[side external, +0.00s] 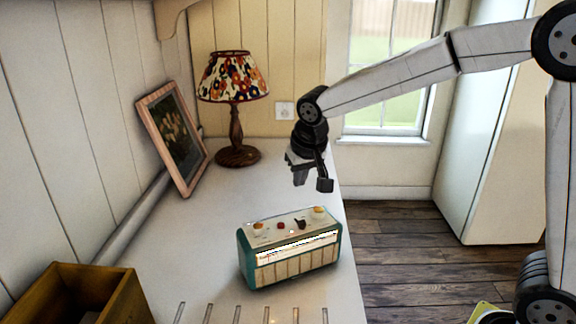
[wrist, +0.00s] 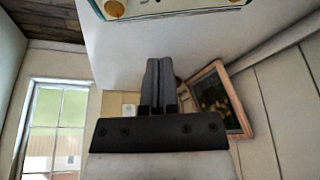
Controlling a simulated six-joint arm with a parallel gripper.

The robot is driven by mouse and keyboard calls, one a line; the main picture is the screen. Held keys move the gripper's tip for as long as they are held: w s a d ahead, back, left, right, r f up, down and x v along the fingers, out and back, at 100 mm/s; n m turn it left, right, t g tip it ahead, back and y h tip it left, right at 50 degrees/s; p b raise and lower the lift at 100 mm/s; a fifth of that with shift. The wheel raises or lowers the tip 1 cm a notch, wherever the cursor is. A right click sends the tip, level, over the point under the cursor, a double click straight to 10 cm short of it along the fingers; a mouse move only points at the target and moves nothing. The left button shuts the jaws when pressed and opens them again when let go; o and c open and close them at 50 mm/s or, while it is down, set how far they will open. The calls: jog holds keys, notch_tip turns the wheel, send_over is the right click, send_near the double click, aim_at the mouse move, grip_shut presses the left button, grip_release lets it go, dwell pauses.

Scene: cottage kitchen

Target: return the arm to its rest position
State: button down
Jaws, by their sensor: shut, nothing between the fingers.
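My gripper (side external: 312,184) hangs above the white counter (side external: 205,240), behind the radio and to the right of the lamp in the side external view. In the wrist view its two fingers (wrist: 160,68) are together with nothing between them. My arm reaches in from the right side of the side external view. The teal and cream radio (side external: 290,248) stands upright on the counter, apart from the gripper. Its top edge with knobs also shows in the wrist view (wrist: 165,7).
A lamp (side external: 236,140) with a floral shade and a framed picture (side external: 172,137) stand at the back left. A wooden box (side external: 80,290) is at the front left. Several slots line the counter's front. A window (side external: 392,65) and a pale cabinet (side external: 500,130) are beyond the counter.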

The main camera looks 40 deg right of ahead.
jog(key=s+d+f+n, duration=0.1)
jog(key=s+f+n, duration=0.1)
jog(key=s+f, duration=0.4)
jog(key=s+d+f+n+g+y, duration=0.1)
jog(key=s+f, duration=0.6)
jog(key=s, duration=0.4)
jog(key=shift+n, duration=0.4)
jog(key=shift+d, duration=0.1)
